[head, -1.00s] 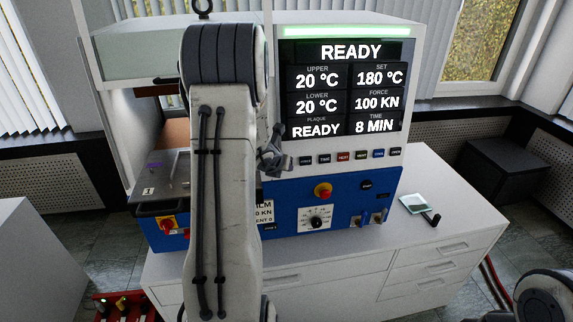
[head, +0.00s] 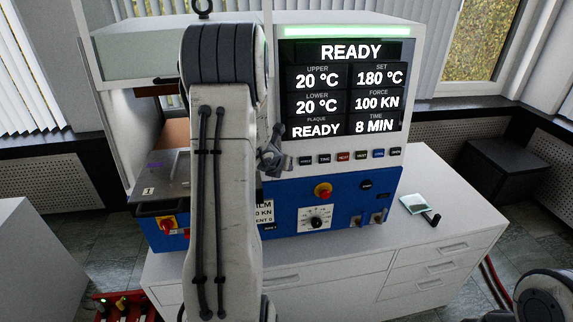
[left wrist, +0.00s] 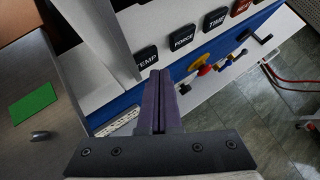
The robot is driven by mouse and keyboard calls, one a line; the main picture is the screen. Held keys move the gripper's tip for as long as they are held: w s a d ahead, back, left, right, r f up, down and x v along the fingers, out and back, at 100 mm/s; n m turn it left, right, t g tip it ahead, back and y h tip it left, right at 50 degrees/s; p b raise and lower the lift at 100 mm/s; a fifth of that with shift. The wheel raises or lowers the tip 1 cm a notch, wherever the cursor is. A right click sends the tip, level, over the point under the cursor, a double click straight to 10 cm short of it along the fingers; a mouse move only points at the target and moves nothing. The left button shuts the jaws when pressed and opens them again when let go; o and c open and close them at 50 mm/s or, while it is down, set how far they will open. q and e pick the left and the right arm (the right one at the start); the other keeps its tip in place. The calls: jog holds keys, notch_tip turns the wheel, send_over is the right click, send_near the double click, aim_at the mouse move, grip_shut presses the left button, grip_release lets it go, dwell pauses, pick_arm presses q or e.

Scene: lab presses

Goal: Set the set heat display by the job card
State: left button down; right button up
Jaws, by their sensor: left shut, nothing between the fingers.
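The press panel's SET display (head: 381,76) reads 180 °C. My left gripper (head: 275,158) is shut and empty, in front of the panel at the left end of the button row. In the left wrist view its closed fingers (left wrist: 158,82) point at the lower edge of the TEMP button (left wrist: 147,58); I cannot tell whether they touch it. The FORCE button (left wrist: 181,38) and TIME button (left wrist: 215,18) lie to its right. The job card (head: 265,214) is mostly hidden behind my left arm; only the ends of its lines show. My right gripper is not in view.
The screen also shows FORCE 100 KN (head: 377,103), TIME 8 MIN and READY. Below the buttons are a red and yellow emergency knob (head: 323,190) and a round dial (head: 316,222).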

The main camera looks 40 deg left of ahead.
pick_arm(q)
jog(key=shift+w+a, duration=0.3)
jog(key=shift+w+a+f, duration=0.1)
jog(key=shift+w+a, duration=0.15)
jog(key=shift+a, duration=0.05)
dwell(0.9)
dwell(0.3)
jog(key=shift+s+d+b, duration=0.5)
jog(key=shift+d+b, duration=0.05)
jog(key=shift+d, duration=0.05)
